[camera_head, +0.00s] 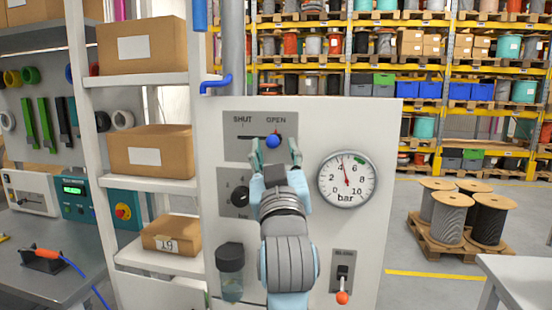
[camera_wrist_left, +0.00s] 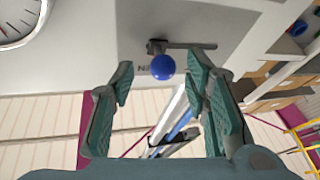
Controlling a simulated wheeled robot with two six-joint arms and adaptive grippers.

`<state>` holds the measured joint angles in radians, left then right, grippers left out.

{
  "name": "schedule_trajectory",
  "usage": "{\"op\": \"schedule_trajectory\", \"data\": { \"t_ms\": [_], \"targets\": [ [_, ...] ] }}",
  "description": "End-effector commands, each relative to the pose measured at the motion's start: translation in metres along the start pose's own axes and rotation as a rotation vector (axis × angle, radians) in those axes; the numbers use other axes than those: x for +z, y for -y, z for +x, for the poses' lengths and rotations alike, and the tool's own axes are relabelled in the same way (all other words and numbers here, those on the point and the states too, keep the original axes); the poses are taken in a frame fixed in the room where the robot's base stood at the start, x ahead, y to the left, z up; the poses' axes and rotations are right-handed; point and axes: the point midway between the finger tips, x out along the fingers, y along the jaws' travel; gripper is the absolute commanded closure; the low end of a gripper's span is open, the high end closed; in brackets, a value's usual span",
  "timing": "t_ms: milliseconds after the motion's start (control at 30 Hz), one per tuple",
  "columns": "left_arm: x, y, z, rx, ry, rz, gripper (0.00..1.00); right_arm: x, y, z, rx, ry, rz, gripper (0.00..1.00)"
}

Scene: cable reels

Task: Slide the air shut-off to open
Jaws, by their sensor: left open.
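The air shut-off is a slide on the grey panel's upper plate (camera_head: 232,150), with a slot between the marks SHUT and OPEN. Its blue ball knob (camera_head: 273,141) sits at the right, below the word OPEN. The slot runs left from it towards SHUT. My left gripper (camera_head: 277,154) is open in front of the plate, its fingers just below and to both sides of the knob. In the left wrist view the blue knob (camera_wrist_left: 163,67) shows between the spread fingers (camera_wrist_left: 160,85), clear of both. My right gripper is out of view.
A pressure gauge (camera_head: 346,179) is right of the gripper, its needle between 4 and 6. A black dial (camera_head: 240,196), a filter bowl (camera_head: 231,270) and a red-tipped lever (camera_head: 342,285) are lower on the panel.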

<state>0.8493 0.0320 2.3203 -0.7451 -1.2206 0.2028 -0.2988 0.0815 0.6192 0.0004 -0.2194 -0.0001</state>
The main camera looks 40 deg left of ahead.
Motion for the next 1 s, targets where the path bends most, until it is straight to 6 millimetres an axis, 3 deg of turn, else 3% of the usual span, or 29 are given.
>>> {"op": "schedule_trajectory", "data": {
  "t_ms": [133,300,833,933,1000],
  "targets": [
    [0.002,-0.001,-0.034,0.002,0.005,-0.008,0.57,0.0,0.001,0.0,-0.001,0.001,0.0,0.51],
    [0.001,-0.001,-0.053,0.0,0.003,-0.003,0.57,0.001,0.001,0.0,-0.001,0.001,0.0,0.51],
    [0.002,-0.001,-0.054,0.001,0.005,0.003,0.57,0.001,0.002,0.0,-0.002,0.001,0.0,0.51],
    [0.026,-0.005,-0.056,0.031,0.055,0.034,0.57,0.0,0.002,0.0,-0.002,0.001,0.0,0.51],
    [0.068,-0.01,-0.064,0.083,0.146,0.088,0.57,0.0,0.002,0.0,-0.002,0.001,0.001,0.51]
  ]
}}
